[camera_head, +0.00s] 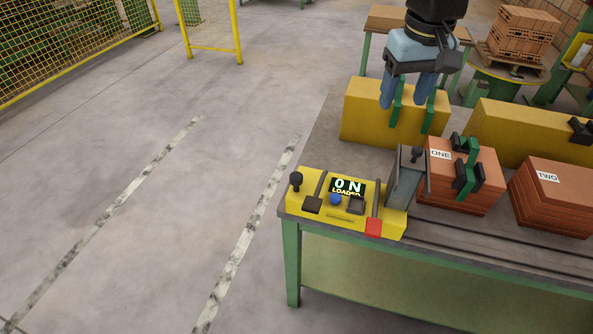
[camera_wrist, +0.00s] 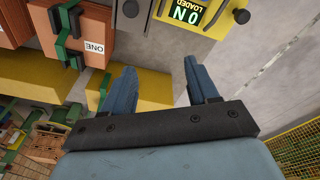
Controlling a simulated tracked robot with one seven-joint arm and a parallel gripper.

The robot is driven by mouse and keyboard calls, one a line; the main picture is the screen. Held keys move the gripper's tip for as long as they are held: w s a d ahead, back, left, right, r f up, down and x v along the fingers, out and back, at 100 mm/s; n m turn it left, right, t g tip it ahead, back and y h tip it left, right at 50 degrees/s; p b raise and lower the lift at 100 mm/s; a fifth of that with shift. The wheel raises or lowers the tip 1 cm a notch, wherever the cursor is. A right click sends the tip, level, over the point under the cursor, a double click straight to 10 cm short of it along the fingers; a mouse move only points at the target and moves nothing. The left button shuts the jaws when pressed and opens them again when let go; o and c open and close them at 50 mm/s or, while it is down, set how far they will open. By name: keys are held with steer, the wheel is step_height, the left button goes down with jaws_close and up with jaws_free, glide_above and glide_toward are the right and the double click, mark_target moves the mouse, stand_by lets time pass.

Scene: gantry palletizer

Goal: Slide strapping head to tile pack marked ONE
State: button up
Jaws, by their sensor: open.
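The tile pack marked ONE (camera_head: 460,190) is a reddish stack on the bench, with a white label; it also shows in the wrist view (camera_wrist: 100,25). A green and black bracket (camera_head: 467,172) sits against it. A grey upright plate with a black knob (camera_head: 403,185) stands just left of the pack, beside the yellow control box; I cannot tell which of these is the strapping head. My gripper (camera_head: 402,106) is open and empty, above the bench in front of a yellow block. Its blue fingers are spread apart in the wrist view (camera_wrist: 160,68).
Tile pack TWO (camera_head: 552,205) stands to the right. Yellow blocks (camera_head: 365,115) with green brackets line the bench's back. Open floor lies left; mesh fencing (camera_head: 60,40) is farther off.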

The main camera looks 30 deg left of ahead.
mark_target(296, 175)
steer(key=s+a+f+n, duration=0.1)
steer(key=s+a+f, duration=0.15)
steer(key=a, duration=0.25)
steer(key=s+a+f+n+g, duration=0.1)
steer(key=s+a+f, duration=0.1)
steer(key=s+a, duration=0.3)
steer(key=s+a+f+n, duration=0.1)
steer(key=s+a+f, duration=0.1)
steer(key=a, duration=0.4)
steer(key=shift+h, duration=0.4)
steer(key=f, duration=1.4)
steer(key=shift+s, duration=0.2)
jaws_close()
